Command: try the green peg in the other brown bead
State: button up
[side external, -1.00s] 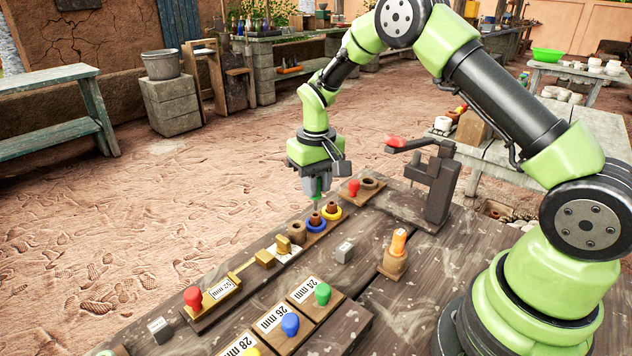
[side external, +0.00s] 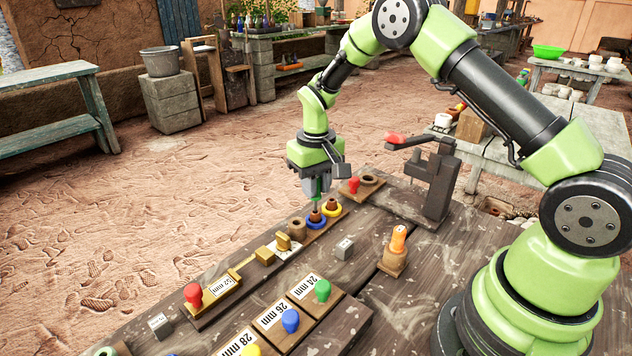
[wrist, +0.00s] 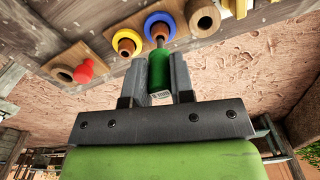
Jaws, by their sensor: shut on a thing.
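My gripper (side external: 316,193) is shut on the green peg (wrist: 159,72), which points down with its thin tip at the brown bead in the blue ring (wrist: 160,27). This bead (side external: 315,216) is right under the peg; I cannot tell whether the tip is inside its hole. The other brown bead (wrist: 126,44) sits in the yellow ring (side external: 332,210), beside the blue one, and nothing is in its hole. Both rings rest on a wooden strip along the bench edge.
A larger tan bead (side external: 297,229) stands beside the blue ring. A board with a red peg (side external: 353,185) and a holed piece (wrist: 62,73) lies on the other side.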

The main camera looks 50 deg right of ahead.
jog(key=shift+f, duration=0.9)
dwell(0.6)
jog(key=shift+r, duration=0.1)
dwell(0.6)
jog(key=shift+r, duration=2.2)
